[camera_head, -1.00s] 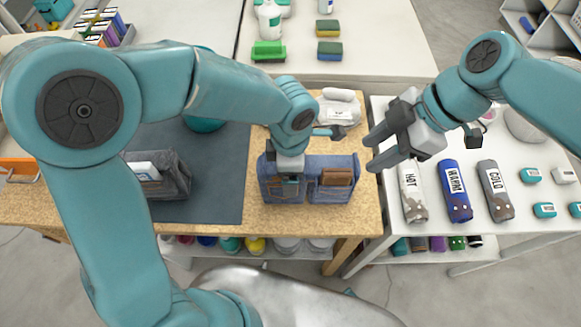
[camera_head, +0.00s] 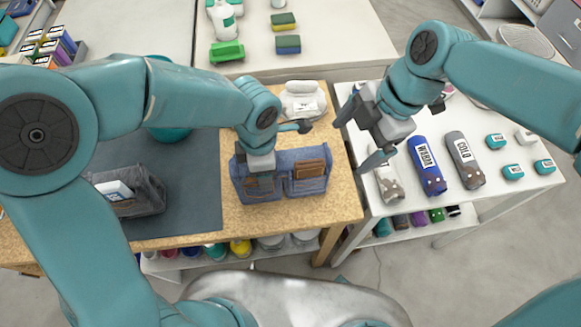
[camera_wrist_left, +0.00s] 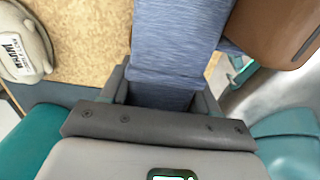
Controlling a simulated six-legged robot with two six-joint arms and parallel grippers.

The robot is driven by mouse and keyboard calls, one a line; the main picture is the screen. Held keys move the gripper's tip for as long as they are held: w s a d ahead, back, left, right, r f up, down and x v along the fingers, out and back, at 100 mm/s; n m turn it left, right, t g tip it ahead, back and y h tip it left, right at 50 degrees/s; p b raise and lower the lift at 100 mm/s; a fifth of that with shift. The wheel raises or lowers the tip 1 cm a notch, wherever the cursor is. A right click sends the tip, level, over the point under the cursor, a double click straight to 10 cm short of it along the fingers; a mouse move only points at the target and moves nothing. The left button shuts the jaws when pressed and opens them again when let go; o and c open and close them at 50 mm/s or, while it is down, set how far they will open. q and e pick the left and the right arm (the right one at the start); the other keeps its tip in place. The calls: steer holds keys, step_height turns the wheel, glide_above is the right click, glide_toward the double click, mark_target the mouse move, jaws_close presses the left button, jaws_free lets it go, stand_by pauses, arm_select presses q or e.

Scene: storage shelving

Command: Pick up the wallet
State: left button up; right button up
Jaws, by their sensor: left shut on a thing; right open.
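A brown wallet (camera_head: 310,169) sits upright in the right pocket of a blue denim organizer (camera_head: 284,190) on the cork-topped table. Its brown surface also shows at the upper right of the left wrist view (camera_wrist_left: 275,28). My left gripper (camera_head: 262,180) is at the left part of the organizer, left of the wallet. In the left wrist view its fingers (camera_wrist_left: 165,92) close on a strip of the denim organizer (camera_wrist_left: 175,40); the wallet is outside them.
A white rolled item (camera_head: 303,101) lies behind the organizer.

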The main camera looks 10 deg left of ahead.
arm_select(q)
steer(key=shift+w, duration=0.1)
arm_select(e)
steer(key=s+d+f+n+h, duration=0.1)
steer(key=d+n+h, duration=0.1)
steer(key=n, duration=0.1)
steer(key=n+t, duration=0.6)
steer(key=n, duration=0.6)
glide_toward(311, 169)
steer(key=x, duration=0.9)
steer(key=shift+w+a+f, duration=0.1)
steer(key=shift+w+f, duration=0.05)
steer(key=shift+f, duration=0.15)
steer(key=c, duration=1.4)
arm_select(q)
steer(key=o, duration=1.5)
arm_select(e)
step_height(311, 169, up, 10)
steer(key=shift+r, duration=0.1)
steer(key=shift+c, duration=0.2)
